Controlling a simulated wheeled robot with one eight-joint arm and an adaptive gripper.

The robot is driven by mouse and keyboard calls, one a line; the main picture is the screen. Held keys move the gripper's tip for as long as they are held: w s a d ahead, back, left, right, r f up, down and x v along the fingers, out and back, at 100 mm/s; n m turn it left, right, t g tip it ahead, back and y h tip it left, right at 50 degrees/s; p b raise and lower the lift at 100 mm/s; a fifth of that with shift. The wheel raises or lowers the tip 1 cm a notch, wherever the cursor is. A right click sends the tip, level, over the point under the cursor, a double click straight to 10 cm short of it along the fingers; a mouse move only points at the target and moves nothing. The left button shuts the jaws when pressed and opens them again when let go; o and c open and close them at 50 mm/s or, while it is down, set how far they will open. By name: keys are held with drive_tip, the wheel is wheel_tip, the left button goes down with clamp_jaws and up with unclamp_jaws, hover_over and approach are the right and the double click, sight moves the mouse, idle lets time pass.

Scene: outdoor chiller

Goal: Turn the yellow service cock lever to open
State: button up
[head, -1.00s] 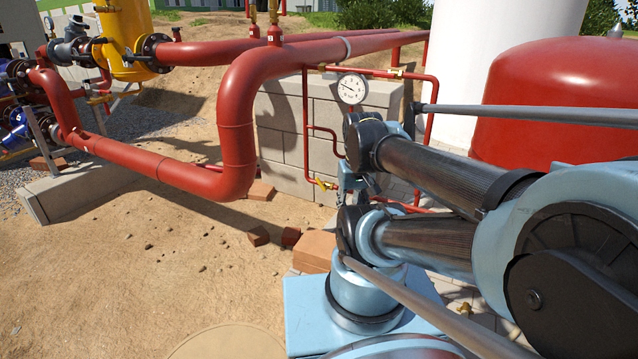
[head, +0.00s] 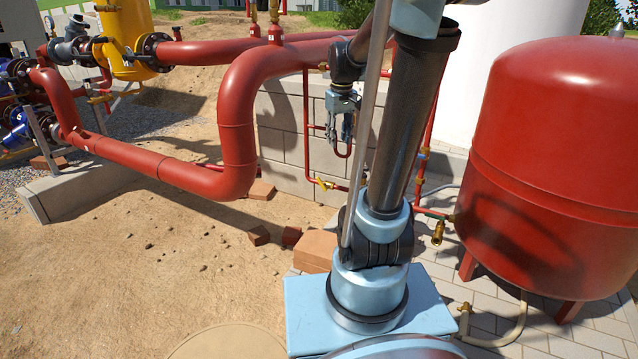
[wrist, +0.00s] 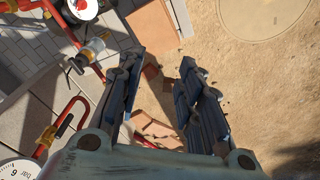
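A small yellow lever (head: 325,184) sits on the thin red pipe low in front of the block wall in the head view. A yellow-handled fitting (wrist: 45,137) on a red pipe shows at the left of the wrist view; I cannot tell whether it is the same one. My gripper (head: 345,132) hangs pointing down in front of the wall, above and right of the lever in the picture, apart from it. In the wrist view my gripper (wrist: 160,62) has its two fingers spread with nothing between them, over bricks and sand.
A large red tank (head: 555,160) stands at the right, with a brass valve (head: 438,232) beside it. A thick red pipe (head: 235,130) runs at the left. A gauge (wrist: 18,169) is partly in the wrist view. Loose bricks (head: 316,250) lie near my base. Open sand lies left.

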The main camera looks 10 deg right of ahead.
drive_tip(key=w+f+n, duration=0.2)
drive_tip(key=w+f, duration=0.2)
drive_tip(key=w, duration=1)
drive_tip(key=w+f+n, duration=0.1)
drive_tip(key=w+f, duration=0.3)
drive_tip(key=w, duration=1)
drive_tip(key=w+f+n, duration=0.1)
drive_tip(key=w+f, duration=0.5)
drive_tip(key=f, duration=0.3)
drive_tip(key=w+f+n+g, duration=0.1)
drive_tip(key=w+f, duration=0.6)
drive_tip(key=f, duration=0.2)
drive_tip(key=w+f+n, duration=0.2)
drive_tip(key=w+f, duration=0.5)
drive_tip(key=f, duration=0.2)
drive_tip(key=shift+d, duration=0.2)
drive_tip(key=shift+f, duration=4)
clamp_jaws()
drive_tip(key=shift+w, duration=0.1)
